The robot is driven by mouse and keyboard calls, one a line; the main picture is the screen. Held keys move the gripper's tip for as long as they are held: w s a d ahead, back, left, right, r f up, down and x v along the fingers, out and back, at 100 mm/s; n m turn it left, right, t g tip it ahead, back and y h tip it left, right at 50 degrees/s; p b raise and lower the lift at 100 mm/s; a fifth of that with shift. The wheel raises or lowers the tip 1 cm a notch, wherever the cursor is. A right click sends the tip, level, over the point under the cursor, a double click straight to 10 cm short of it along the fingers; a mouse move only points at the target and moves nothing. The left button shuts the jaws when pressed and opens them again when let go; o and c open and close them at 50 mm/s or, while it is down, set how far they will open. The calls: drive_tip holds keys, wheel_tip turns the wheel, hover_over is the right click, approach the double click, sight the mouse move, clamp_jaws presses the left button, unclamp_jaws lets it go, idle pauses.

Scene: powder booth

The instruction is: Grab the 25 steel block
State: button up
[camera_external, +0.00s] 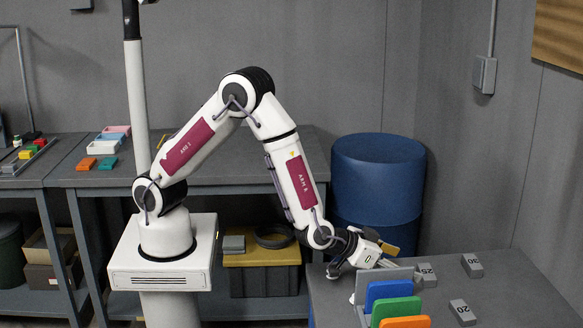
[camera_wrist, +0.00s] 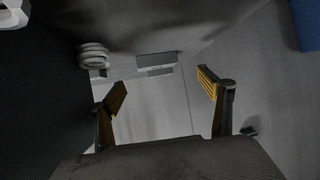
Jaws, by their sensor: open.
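The steel block marked 25 (camera_external: 427,275) lies on the grey table at the right in the external view, just behind the upright panels, with its number facing up. My gripper (camera_external: 382,257) is above the table's left part, to the left of the 25 block and apart from it. In the wrist view my gripper (camera_wrist: 162,92) has its two yellow-padded fingers spread wide with nothing between them. A small grey box-like shape (camera_wrist: 156,65) shows beyond the fingers; I cannot tell what it is.
Blocks marked 30 (camera_external: 472,265) and 20 (camera_external: 462,312) lie on the same table (camera_external: 515,285). Upright grey, blue (camera_external: 388,290), green (camera_external: 397,309) and orange panels stand close to my gripper. A blue drum (camera_external: 378,180) is behind. The table's right side is clear.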

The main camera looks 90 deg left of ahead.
sight(425, 272)
drive_tip(key=shift+x, duration=1)
drive_tip(key=shift+d+x, duration=0.15)
drive_tip(key=shift+x, duration=1.15)
drive_tip(key=shift+d+x, duration=0.15)
drive_tip(key=shift+x, duration=1.2)
drive_tip(key=shift+s+f, duration=0.1)
drive_tip(key=shift+f, duration=0.05)
drive_tip(key=shift+c, duration=0.5)
drive_tip(key=c, duration=1.3)
drive_tip(key=shift+c, duration=0.2)
wheel_tip(425, 272, up, 10)
